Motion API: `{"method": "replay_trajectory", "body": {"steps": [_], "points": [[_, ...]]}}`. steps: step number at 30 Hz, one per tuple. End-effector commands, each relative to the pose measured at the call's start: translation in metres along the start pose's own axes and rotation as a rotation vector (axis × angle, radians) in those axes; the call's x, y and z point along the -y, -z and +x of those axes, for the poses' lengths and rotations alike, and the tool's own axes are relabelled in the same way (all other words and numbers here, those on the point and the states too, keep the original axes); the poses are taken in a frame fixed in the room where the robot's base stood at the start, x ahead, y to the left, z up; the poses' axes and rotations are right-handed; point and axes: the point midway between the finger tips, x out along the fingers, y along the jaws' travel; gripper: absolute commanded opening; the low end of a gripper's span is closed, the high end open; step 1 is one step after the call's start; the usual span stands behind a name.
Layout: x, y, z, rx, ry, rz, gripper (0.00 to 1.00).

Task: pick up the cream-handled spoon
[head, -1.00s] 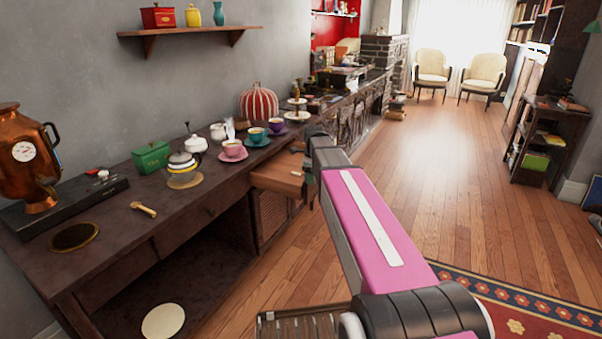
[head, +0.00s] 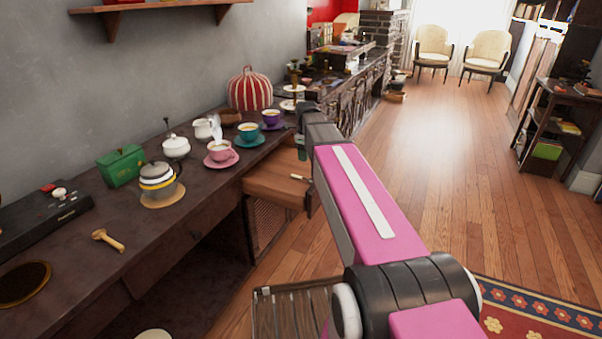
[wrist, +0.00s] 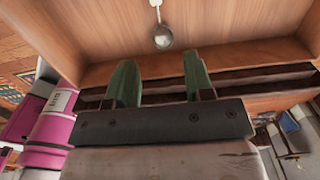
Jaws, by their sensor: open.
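The spoon (wrist: 162,38) lies in an open wooden drawer. In the wrist view its round metal bowl points toward my gripper, and its pale handle runs off the top edge. The drawer (head: 262,182) sticks out from the dark sideboard in the head view, with a small pale item inside that may be the spoon. My gripper (wrist: 160,72) is open with its two green fingers apart and nothing between them. In the picture the spoon's bowl lies just beyond the fingertips, roughly centred between them. The height gap is hard to tell. The green fingers also show over the drawer in the head view (head: 302,147).
The sideboard top holds a pink cup (head: 220,152), a teal cup (head: 249,132), a glass teapot (head: 158,177), a green box (head: 121,166) and a striped dome (head: 249,89). The drawer's front edge (wrist: 215,60) lies close around the fingers. Open floor lies to the right.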

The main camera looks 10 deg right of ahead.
Motion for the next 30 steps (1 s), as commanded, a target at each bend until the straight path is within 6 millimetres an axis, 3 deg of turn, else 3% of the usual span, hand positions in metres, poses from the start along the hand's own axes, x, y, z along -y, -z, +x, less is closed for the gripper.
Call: {"method": "replay_trajectory", "body": {"steps": [5, 15, 23, 30], "points": [[0.000, 0.000, 0.010, -0.001, -0.001, 0.000, 0.48], [0.000, 0.000, 0.052, -0.001, -0.001, 0.000, 0.48], [-0.001, 0.000, 0.066, -0.001, -0.001, 0.000, 0.48], [-0.003, -0.001, 0.097, -0.001, -0.001, 0.000, 0.48]]}}
